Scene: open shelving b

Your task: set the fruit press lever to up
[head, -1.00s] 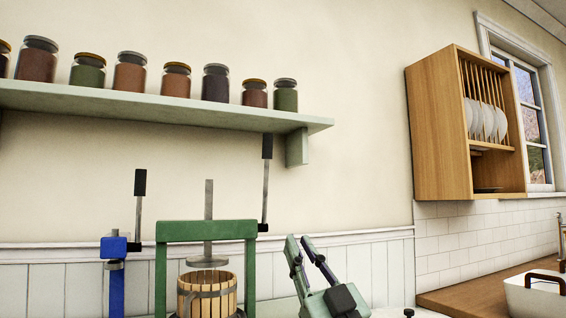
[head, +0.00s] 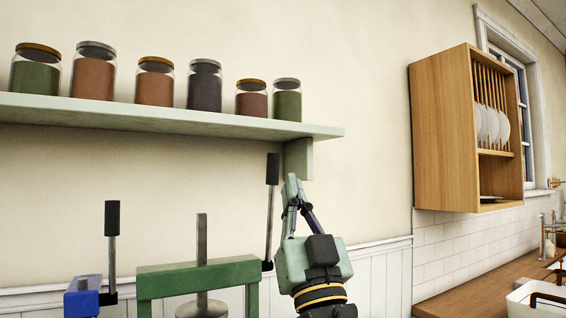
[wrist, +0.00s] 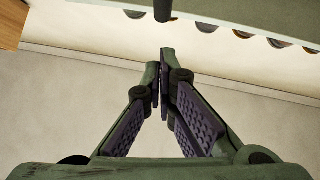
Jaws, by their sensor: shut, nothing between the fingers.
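The fruit press has a green frame (head: 197,276) with a metal screw (head: 201,240) in its middle. Its lever (head: 269,222), a thin rod with a black grip (head: 273,169), stands nearly upright at the frame's right side, tipped slightly right. My gripper (head: 291,182) is shut and empty, pointing up just right of the lever in the head view. In the wrist view my closed fingertips (wrist: 161,62) lie below a dark rod end (wrist: 163,10), probably the lever grip. I see no contact between them. The press basket is out of view below.
A pale green shelf (head: 170,116) with several jars runs above the press, its bracket (head: 298,158) close above my gripper. A blue device (head: 83,298) with a similar upright black-gripped lever (head: 112,219) stands left. A wooden plate rack (head: 441,140) hangs right.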

